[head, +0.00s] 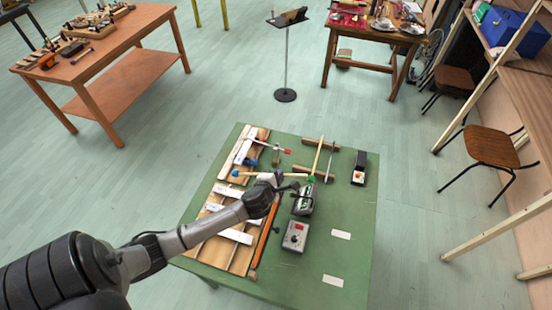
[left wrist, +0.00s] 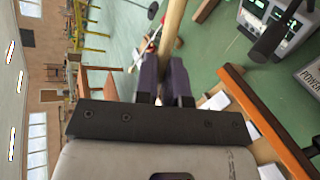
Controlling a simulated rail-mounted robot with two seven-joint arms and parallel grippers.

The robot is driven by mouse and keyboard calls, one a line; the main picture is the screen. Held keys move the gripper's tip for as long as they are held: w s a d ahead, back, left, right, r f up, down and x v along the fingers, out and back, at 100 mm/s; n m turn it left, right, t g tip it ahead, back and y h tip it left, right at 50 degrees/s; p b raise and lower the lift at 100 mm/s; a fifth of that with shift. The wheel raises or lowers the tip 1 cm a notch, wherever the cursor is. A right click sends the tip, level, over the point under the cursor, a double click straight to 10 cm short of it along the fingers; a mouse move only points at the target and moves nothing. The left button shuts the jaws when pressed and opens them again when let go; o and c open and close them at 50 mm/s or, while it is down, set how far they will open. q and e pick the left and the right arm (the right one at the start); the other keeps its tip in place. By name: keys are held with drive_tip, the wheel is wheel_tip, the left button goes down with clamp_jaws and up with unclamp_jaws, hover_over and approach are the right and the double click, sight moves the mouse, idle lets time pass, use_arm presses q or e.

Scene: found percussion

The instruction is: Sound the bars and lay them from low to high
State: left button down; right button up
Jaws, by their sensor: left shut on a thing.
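My left gripper (head: 277,180) is over the middle of the green table. It is shut on a thin tan stick (left wrist: 176,28), which stands out from between the dark fingers in the left wrist view. In the head view the stick runs sideways at the gripper, with a blue end (head: 235,173) at the left and green (head: 311,178) near its right. White bars lie on a wooden frame: one at the far end (head: 244,146), others nearer, such as this bar (head: 235,236). The arm hides part of the frame. My right gripper is not in view.
A grey meter with a screen (head: 304,200), a grey box with a red button (head: 295,236) and a black device (head: 359,168) stand right of the frame. An orange-brown rail (head: 265,235) edges it. Two white cards (head: 340,234) (head: 333,280) lie on otherwise clear tabletop.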

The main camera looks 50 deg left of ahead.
use_arm(q)
drive_tip(key=shift+s+d+f, duration=0.3)
drive_tip(key=shift+s+d, duration=0.1)
drive_tip(key=shift+s, duration=0.1)
drive_tip(key=shift+f+b, duration=0.65)
drive_tip(key=shift+f, duration=1.8)
drive_tip(key=shift+f, duration=0.1)
